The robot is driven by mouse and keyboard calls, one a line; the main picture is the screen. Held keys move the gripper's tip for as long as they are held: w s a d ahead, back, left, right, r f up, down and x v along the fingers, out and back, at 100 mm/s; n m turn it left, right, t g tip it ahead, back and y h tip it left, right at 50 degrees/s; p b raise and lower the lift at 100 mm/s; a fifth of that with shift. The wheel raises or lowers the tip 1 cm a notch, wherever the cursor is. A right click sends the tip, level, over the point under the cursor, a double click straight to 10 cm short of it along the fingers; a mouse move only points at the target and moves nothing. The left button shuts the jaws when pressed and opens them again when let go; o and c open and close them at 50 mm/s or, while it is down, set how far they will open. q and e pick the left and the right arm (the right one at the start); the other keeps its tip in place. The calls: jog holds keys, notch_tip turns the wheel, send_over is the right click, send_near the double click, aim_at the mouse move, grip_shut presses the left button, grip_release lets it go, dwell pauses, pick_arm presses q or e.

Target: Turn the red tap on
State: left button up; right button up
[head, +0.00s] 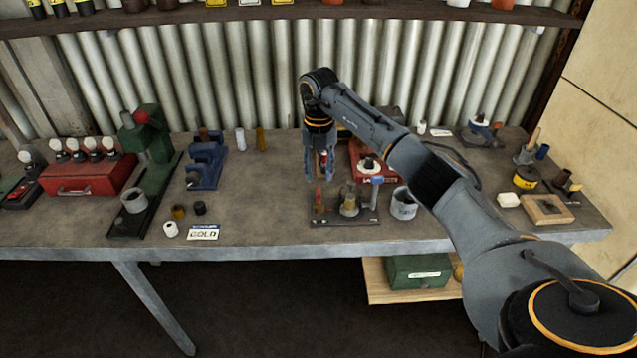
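A small dark stand (345,219) sits near the front edge of the workbench, with a red-topped upright fitting (319,198) at its left end, a metal and brass body in the middle and a blue-topped fitting (376,186) at its right. The red fitting looks like the red tap; its handle position is too small to read. My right gripper (320,177) points down just above the red fitting, its fingers apart on either side of it in the picture. Contact cannot be made out. My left gripper is out of view.
A grey cup (403,206) stands right of the stand. A red case (362,160) lies behind it, partly hidden by my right arm. A blue vise-like tool (205,165) and a "GOLD" card (204,232) are to the left. The bench between card and stand is clear.

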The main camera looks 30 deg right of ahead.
aim_at(319, 190)
notch_tip(319, 190, down, 6)
jog(key=shift+r+p, duration=0.1)
jog(key=shift+p, duration=0.45)
grip_shut()
